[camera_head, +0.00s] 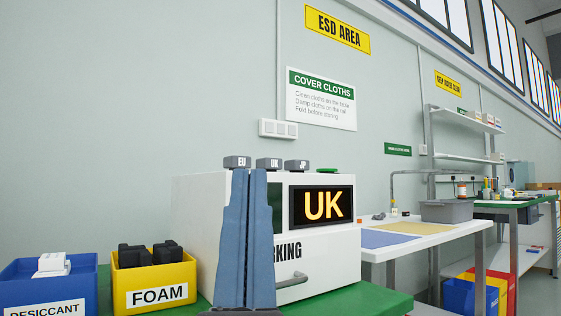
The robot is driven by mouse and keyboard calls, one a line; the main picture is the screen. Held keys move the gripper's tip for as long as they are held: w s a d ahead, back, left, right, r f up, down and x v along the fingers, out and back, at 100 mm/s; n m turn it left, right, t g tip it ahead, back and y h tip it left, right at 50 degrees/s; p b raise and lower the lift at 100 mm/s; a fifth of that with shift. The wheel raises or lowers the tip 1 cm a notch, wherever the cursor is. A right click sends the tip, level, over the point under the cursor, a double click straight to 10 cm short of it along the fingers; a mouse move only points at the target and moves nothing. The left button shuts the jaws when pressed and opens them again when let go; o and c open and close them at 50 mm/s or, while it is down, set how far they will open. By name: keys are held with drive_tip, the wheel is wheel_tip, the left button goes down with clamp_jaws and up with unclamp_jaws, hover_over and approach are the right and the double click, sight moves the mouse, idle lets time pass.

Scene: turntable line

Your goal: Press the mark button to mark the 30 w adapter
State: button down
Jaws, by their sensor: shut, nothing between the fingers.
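A white marking machine (330,255) stands on a green bench, with "KING" readable on its front and the rest of the word hidden. Its display (322,206) shows "UK" in orange. On its top are grey blocks labelled EU (237,162), UK (269,163) and JP (297,165), and a low green button (327,170) with no readable label. My gripper (252,172) is shut and empty, its blue-grey fingers pointing up in front of the machine. The tips overlap the area just below EU and UK; I cannot tell whether they touch. My fingers partly hide a dark window (275,203). No adapter is recognisable.
A blue desiccant bin (45,290) and a yellow foam bin (155,292) stand at the left. A grey handle (292,281) sticks out of the machine's front. A white table (450,237) with blue and yellow mats is at the right. The space above the machine is clear.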

wheel_tip(320, 180, up, 18)
drive_tip(key=p, duration=1.5)
drive_tip(key=shift+p, duration=0.3)
drive_tip(key=shift+f, duration=0.1)
